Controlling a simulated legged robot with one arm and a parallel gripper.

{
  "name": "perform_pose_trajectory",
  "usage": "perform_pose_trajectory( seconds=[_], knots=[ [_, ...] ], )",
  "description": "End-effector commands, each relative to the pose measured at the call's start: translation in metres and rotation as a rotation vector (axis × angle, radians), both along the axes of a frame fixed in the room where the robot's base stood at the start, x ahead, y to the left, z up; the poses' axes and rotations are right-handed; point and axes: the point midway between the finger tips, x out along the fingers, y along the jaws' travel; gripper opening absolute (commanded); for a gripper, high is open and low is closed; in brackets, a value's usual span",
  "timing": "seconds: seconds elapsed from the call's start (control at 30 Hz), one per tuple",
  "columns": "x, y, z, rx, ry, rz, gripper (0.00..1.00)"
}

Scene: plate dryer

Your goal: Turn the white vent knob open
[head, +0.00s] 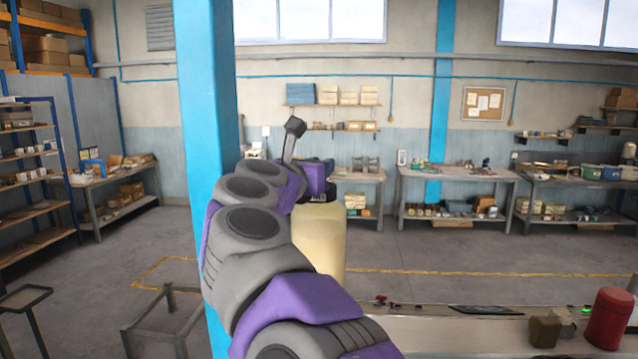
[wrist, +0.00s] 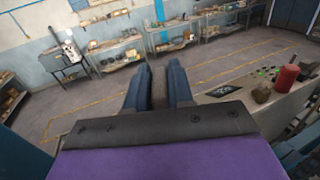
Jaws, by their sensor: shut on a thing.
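My gripper (wrist: 159,68) shows in the wrist view as two dark blue fingers with a narrow gap between them. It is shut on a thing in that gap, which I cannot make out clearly. In the head view my purple and grey arm reaches up through the middle and hides most of the gripper. A pale cream upright body (head: 322,240) stands right behind my arm, partly hidden. I cannot tell whether it is the vent knob or another part. No white vent knob shows clearly in either view.
A light bench or panel (head: 450,335) at lower right carries a red cylinder (head: 609,318), a brown block (head: 545,332) and a dark flat tablet (head: 486,310). A blue pillar (head: 208,100) stands left of my arm. Workbenches line the far wall; open floor lies between.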

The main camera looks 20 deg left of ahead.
Motion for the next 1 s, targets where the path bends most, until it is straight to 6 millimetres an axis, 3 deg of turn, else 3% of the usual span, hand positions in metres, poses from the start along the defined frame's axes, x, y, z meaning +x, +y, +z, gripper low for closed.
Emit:
perform_pose_trajectory(
  seconds=[0.5,1.0],
  knots=[
    [-0.0004,-0.0014,0.0031,0.002,-0.003,0.309,0.0],
    [0.0001,-0.0002,0.0018,0.001,-0.002,0.359,0.0]
  ],
)
